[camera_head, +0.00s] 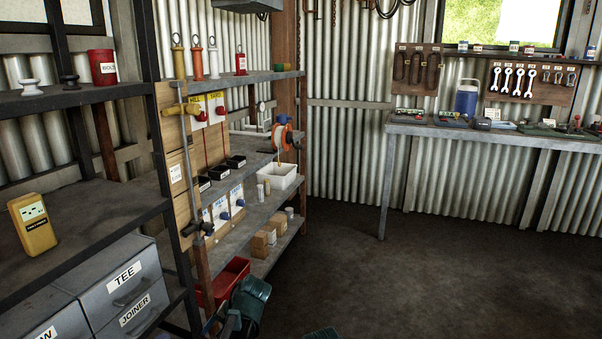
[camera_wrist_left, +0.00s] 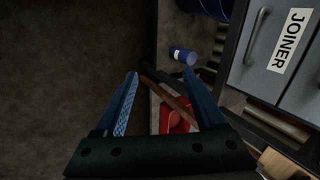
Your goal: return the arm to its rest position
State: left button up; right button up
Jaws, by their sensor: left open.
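My left gripper (camera_wrist_left: 161,74) is open in the left wrist view, with its two blue fingers spread apart and nothing held between them. Behind the gap are dark floor, a rusty shelf post (camera_wrist_left: 168,95) and a red bin (camera_wrist_left: 178,118). In the head view, part of my left arm shows low in the picture, in front of the shelf unit near the red bin (camera_head: 226,280). The fingertips are hard to make out there. A small teal piece shows at the bottom edge; I cannot tell which part of me it is. No right gripper shows.
Close on the left are a shelf with a yellow meter (camera_head: 33,225) and grey drawers (camera_head: 122,283). The wrist view shows a blue can (camera_wrist_left: 183,55) and the JOINER drawer (camera_wrist_left: 268,50). A workbench (camera_head: 500,137) stands at the back. The floor (camera_head: 430,265) at right is clear.

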pick_arm(q)
jog(key=s+d+f+n+h, duration=0.1)
jog(key=s+d+f+h, duration=0.15)
jog(key=s, duration=0.35)
jog(key=s+d+f+n+h, duration=0.1)
jog(key=s+d+h, duration=0.25)
jog(key=s, duration=0.25)
jog(key=s+d+m+g, duration=0.25)
jog(key=s+d, duration=0.35)
jog(key=d, duration=0.5)
notch_tip(320, 180, up, 31)
jog(key=m+p, duration=0.1)
jog(key=p, duration=3)
jog(key=shift+r+t+y, duration=0.2)
jog(key=shift+t+y, duration=0.2)
jog(key=shift+t, duration=0.05)
